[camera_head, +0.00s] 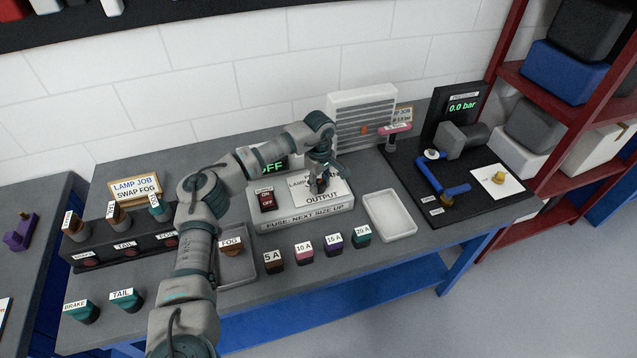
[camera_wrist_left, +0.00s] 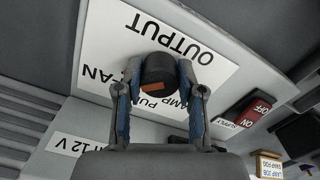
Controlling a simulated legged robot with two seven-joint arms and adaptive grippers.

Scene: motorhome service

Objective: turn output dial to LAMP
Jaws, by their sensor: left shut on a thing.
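The output dial (camera_wrist_left: 158,70) is a dark round knob on a white OUTPUT plate (camera_wrist_left: 112,30). In the wrist view its orange mark faces the partly hidden label starting "PU". The partly hidden label ending "AMP" is right of that, and a label ending "AN" is at left. My left gripper (camera_head: 320,184) reaches down over the plate in the head view and mostly hides the dial. In the wrist view its two fingers (camera_wrist_left: 158,77) are shut on the dial, one on each side. My right gripper is not in view.
Fuses, including 5 A (camera_head: 273,263), stand in front. An empty white tray (camera_head: 390,215) lies right. A LAMP JOB, SWAP FOG sign (camera_head: 135,188) stands left.

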